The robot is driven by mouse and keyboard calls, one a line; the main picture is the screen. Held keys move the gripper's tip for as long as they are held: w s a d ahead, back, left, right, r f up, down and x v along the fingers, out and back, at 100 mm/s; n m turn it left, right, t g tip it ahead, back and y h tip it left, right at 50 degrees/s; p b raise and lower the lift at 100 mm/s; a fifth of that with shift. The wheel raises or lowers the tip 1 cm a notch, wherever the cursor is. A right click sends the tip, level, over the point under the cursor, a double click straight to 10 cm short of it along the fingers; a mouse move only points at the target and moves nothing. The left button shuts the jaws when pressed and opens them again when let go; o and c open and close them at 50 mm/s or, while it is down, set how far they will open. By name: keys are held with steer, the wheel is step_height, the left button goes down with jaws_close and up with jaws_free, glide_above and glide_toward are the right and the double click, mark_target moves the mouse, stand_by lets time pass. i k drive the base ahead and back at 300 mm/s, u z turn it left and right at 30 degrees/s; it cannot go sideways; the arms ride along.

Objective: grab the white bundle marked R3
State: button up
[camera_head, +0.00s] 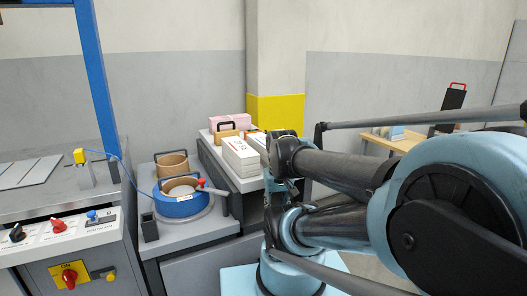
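A white bundle (241,157) with small red-orange marks on its front sits on the grey surface at the middle of the head view. The lettering is too small to read, so I cannot tell whether it is R3. A second white bundle (257,140) stands just right of and behind it, partly hidden by my arm. My arm fills the right side, and its far end is close to the right of these bundles. I cannot make out the fingers of my gripper; my arm links hide that area.
Pink bundles (230,122) and a tan block (227,137) with a dark handle stand behind the white bundle. A control panel (65,235) and blue post (96,75) are farther left.

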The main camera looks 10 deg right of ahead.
mark_target(257, 142)
steer(key=z, duration=0.35)
steer(key=k, duration=0.85)
steer(key=z, duration=0.3)
